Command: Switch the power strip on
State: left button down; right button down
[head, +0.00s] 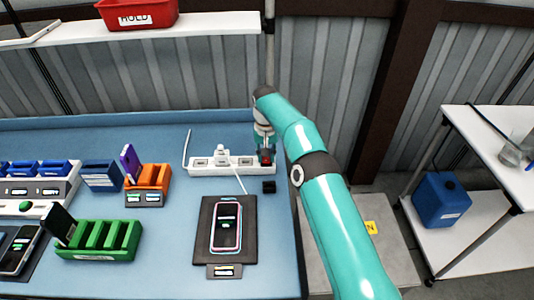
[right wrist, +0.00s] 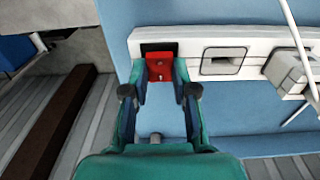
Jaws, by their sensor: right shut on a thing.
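The white power strip (head: 234,165) lies along the back right of the blue table, with a white plug (head: 221,153) in one socket. It also shows in the right wrist view (right wrist: 205,42), where its red switch (right wrist: 160,69) sits at the left end beside a dark patch. My right gripper (head: 264,150) reaches down at the strip's right end. In the right wrist view its two fingers (right wrist: 160,80) are at either side of the red switch, shut on it. Whether the switch is on or off I cannot tell. My left gripper is out of view.
A phone on a dark pad (head: 207,233) lies in front of the strip, with a small black block (head: 269,187) nearby. A green rack (head: 100,240) and an orange holder (head: 150,178) stand to the left. The table's right edge is close to my right arm.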

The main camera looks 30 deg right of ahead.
jog(key=shift+d+r, duration=0.1)
dwell(0.3)
jog(key=c, duration=1.1)
grip_release()
jog(key=shift+w, duration=0.1)
jog(key=shift+o, duration=0.9)
